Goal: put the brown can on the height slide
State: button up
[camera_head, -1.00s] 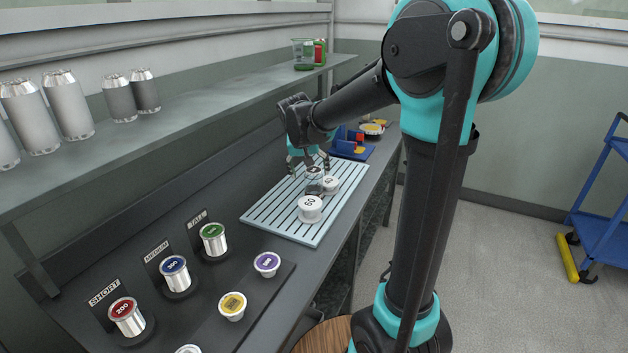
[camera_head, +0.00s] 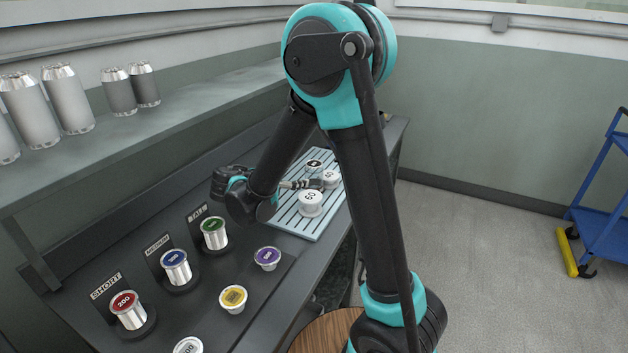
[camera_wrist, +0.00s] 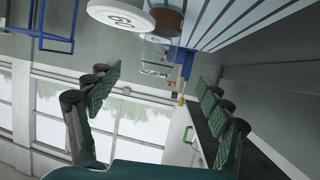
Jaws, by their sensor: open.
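A brown can (camera_wrist: 167,22) shows in the wrist view at the top edge, partly cut off, just behind a white can marked 60 (camera_wrist: 122,15). Both stand on the pale slatted rack (camera_wrist: 225,25). My gripper (camera_wrist: 160,82) is open and empty, its jaws apart and below the cans in that picture. In the head view my gripper (camera_head: 303,184) reaches sideways over the slatted rack (camera_head: 290,222), low beside the white cans; the brown can is hard to make out there. I cannot tell which part is the height slide.
Stands labelled SHORT (camera_head: 107,286), MEDIUM (camera_head: 158,246) and TALL (camera_head: 197,214) hold silver cans with coloured tops. Purple (camera_head: 267,258) and yellow (camera_head: 233,298) lidded cups stand in front. A shelf (camera_head: 165,120) with grey cans overhangs the bench. A blue cart (camera_head: 600,215) stands right.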

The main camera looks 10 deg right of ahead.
aim_at(314, 175)
jog(key=x, duration=1.3)
jog(key=shift+r, duration=0.1)
jog(key=shift+c, duration=0.3)
jog(key=c, duration=1.2)
